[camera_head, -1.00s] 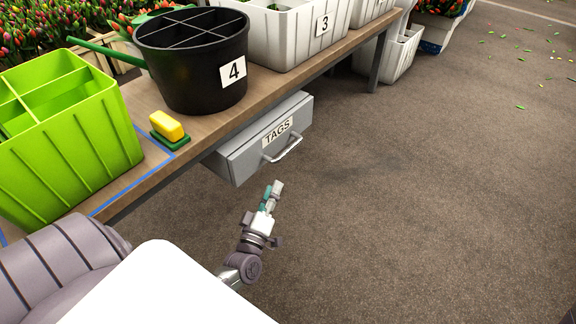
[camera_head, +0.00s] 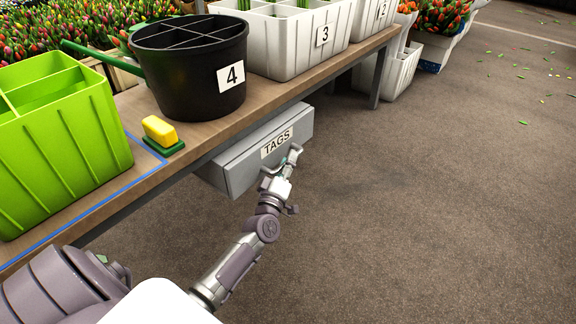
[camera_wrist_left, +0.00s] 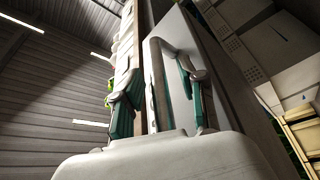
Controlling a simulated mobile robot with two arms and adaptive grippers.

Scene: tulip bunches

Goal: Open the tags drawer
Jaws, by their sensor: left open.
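The grey tags drawer (camera_head: 250,152) hangs under the wooden bench, its front marked TAGS, and looks shut. Its bar handle (camera_head: 268,180) stands out from the front. My left gripper (camera_head: 288,165) is at the handle, in front of the drawer. In the left wrist view my left gripper (camera_wrist_left: 165,100) has its two teal-padded fingers apart, with the handle bar (camera_wrist_left: 153,85) showing between them. I cannot tell whether a finger touches the handle. My right gripper is not in view.
On the bench (camera_head: 205,128) stand a black pot marked 4 (camera_head: 190,75), a green divided crate (camera_head: 60,140), a yellow block on a green base (camera_head: 160,132) and white crates (camera_head: 290,45). The floor (camera_head: 430,200) right of the drawer is clear.

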